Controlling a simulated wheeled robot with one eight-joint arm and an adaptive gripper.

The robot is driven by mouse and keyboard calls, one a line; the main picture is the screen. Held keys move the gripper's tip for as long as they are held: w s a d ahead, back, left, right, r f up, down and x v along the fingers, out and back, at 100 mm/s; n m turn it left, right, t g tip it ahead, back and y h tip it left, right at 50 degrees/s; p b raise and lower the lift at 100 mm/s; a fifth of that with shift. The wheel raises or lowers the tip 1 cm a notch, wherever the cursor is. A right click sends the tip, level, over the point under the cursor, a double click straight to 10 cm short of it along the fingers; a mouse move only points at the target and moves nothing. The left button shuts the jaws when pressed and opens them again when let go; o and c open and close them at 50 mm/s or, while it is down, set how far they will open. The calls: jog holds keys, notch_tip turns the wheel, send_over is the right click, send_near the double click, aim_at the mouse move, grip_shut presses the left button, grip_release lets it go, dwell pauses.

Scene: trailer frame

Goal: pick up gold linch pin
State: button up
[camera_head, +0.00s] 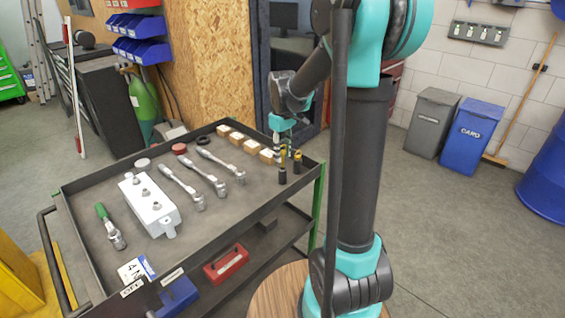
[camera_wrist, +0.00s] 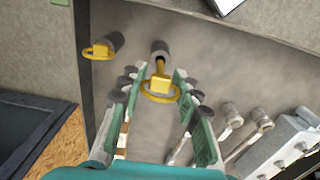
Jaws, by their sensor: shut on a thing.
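A gold linch pin (camera_wrist: 160,86) with a ring shows between the fingers of my gripper (camera_wrist: 160,78) in the wrist view. My gripper is shut on it. The pin's lower end is at a dark grey cylinder (camera_wrist: 159,50), and I cannot tell whether it is still in it. A second gold linch pin (camera_wrist: 98,51) stands in another cylinder beside it, apart from the fingers. In the head view my gripper (camera_head: 284,143) points down over the far right corner of the cart, and the fingers partly hide the pins.
The cart top (camera_head: 85,225) has a raised rim. It holds several wooden blocks (camera_head: 236,138), ratchet wrenches (camera_head: 210,170), a white block with sockets (camera_head: 150,208) and a green-handled tool (camera_head: 110,228). Red and blue boxes sit on its lower shelf. Open floor lies to the right.

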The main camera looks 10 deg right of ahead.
notch_tip(320, 180, up, 14)
jog(key=shift+f, duration=0.1)
dwell(0.4)
jog(key=shift+o, duration=1.4)
jog(key=c, duration=0.3)
